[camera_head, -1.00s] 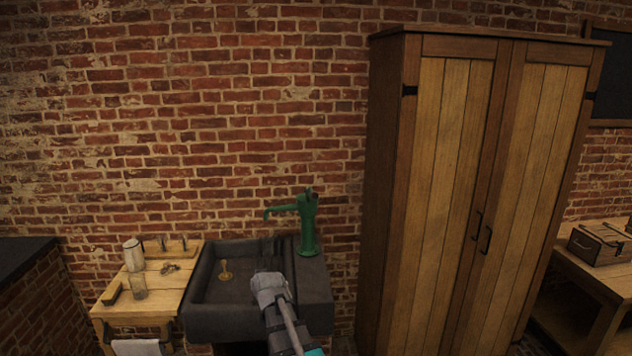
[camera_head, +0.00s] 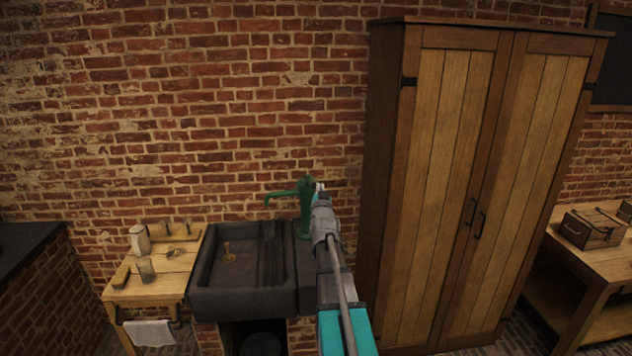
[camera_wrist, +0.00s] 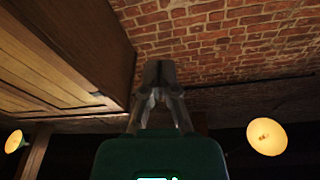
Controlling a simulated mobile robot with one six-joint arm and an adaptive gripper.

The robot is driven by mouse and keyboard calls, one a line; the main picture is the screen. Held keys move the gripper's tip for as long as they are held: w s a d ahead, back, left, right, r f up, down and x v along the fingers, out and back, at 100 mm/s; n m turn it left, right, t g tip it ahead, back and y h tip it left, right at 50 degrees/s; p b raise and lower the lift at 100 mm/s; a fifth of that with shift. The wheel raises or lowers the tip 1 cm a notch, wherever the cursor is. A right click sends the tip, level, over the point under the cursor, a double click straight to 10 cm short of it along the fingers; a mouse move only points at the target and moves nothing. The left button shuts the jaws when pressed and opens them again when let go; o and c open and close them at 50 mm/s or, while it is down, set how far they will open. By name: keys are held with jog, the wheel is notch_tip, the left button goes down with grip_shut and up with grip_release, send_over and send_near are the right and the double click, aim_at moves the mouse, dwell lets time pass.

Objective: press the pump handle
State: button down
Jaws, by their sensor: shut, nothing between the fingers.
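The green pump (camera_head: 304,208) stands at the back right of the dark sink, its spout pointing left. Its handle does not show clearly; my arm covers the right side of the pump. My gripper (camera_head: 319,187) is at the upper right of the pump body in the head view, and I cannot tell whether it touches it. In the wrist view my gripper (camera_wrist: 158,74) is shut and empty, with brick wall behind its fingertips. The pump does not show in the wrist view.
The dark sink (camera_head: 204,297) has a small brass piece (camera_head: 229,252) in it. A wooden side table (camera_head: 178,278) with jars and small items stands left. A tall wooden cupboard (camera_head: 440,190) stands close on the right; it also fills the wrist view's left (camera_wrist: 75,50).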

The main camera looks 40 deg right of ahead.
jog(key=p+x, duration=0.2)
jog(key=x, duration=0.8)
jog(key=shift+a+f+b, duration=0.2)
jog(key=shift+f+b, duration=0.8)
jog(key=shift+a+f+b, duration=0.2)
jog(key=shift+f+b, duration=0.8)
jog(key=shift+s+f, duration=0.15)
jog(key=shift+f, duration=0.05)
